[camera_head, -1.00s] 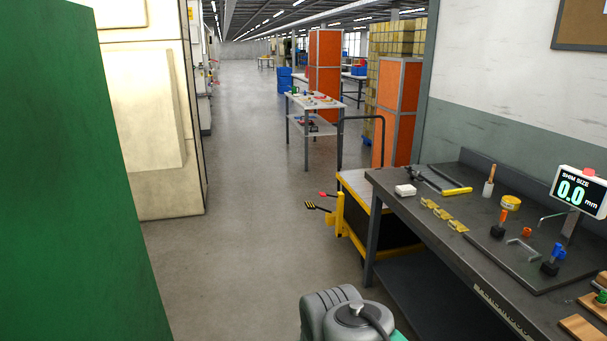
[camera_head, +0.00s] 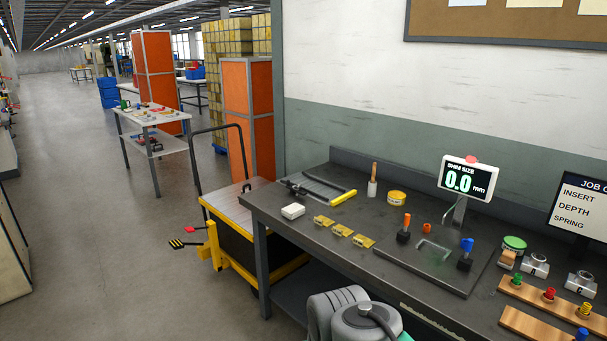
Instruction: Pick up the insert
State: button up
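A dark workbench (camera_head: 290,236) runs along the wall at the right. Which thing on it is the insert I cannot tell for sure. Two small grey metal blocks stand near its right end, one behind (camera_head: 536,265) and one in front (camera_head: 581,284) with a letter on it. Wooden strips lie in front of them, the rear strip (camera_head: 526,292) carrying small green, red and yellow knobs. Part of my arm shows at the bottom middle, before the bench. My gripper is out of view.
A shim size display (camera_head: 466,178) reads 0.0 mm. A job board (camera_head: 584,205) lists insert, depth and spring. Brass pieces (camera_head: 342,230), a white block (camera_head: 293,211) and a yellow tin (camera_head: 397,197) are on the bench. A yellow cart (camera_head: 213,245) stands at its left end. Floor at left is clear.

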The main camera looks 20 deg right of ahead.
aim_at(535, 264)
jog(key=z, duration=0.9)
jog(key=i, duration=0.8)
jog(key=z, duration=0.75)
jog(key=i, duration=0.45)
jog(key=u, duration=0.05)
